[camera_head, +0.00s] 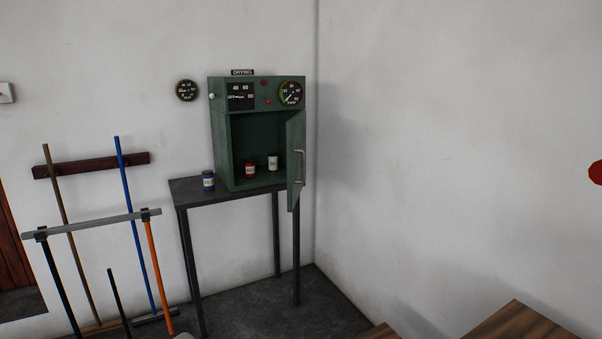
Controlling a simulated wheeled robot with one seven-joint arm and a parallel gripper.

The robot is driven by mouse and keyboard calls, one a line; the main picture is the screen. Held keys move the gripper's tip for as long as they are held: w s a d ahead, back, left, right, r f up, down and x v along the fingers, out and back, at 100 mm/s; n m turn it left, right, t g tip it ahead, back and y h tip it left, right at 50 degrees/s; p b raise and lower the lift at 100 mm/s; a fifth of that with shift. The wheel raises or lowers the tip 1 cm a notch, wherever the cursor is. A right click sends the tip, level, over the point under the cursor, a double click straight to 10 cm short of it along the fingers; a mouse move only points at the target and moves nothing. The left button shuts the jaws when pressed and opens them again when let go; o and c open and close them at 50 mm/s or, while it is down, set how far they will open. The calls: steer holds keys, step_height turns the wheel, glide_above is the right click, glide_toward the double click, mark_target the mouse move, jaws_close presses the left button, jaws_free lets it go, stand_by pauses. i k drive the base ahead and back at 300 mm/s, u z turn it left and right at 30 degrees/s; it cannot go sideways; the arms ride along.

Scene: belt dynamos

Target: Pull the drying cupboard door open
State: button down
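The green drying cupboard (222,150) stands on a dark metal table in the corner, under a small "DRYING" sign (242,72). Its door (296,165) is hinged on the right and stands wide open, swung out toward the viewer. A pale vertical handle (299,167) is on the door. Inside the cupboard are a red jar (250,170) and a white jar (272,162). The front panel above carries a dial and a gauge (291,92). My gripper is not in view.
A blue jar (208,180) stands on the table (190,190) left of the cupboard. Several long-handled tools lean by a wall rack (90,165) and a grey rail (90,225) at left. Wooden surfaces (520,325) show at lower right. Dark floor (270,310) is clear near the table.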

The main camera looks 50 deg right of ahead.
mark_target(295, 127)
steer(key=z, duration=0.75)
steer(key=i, duration=0.65)
steer(key=z, duration=0.65)
steer(key=i, duration=0.9)
steer(key=u, duration=0.9)
steer(key=i, duration=0.55)
steer(key=u, duration=0.7)
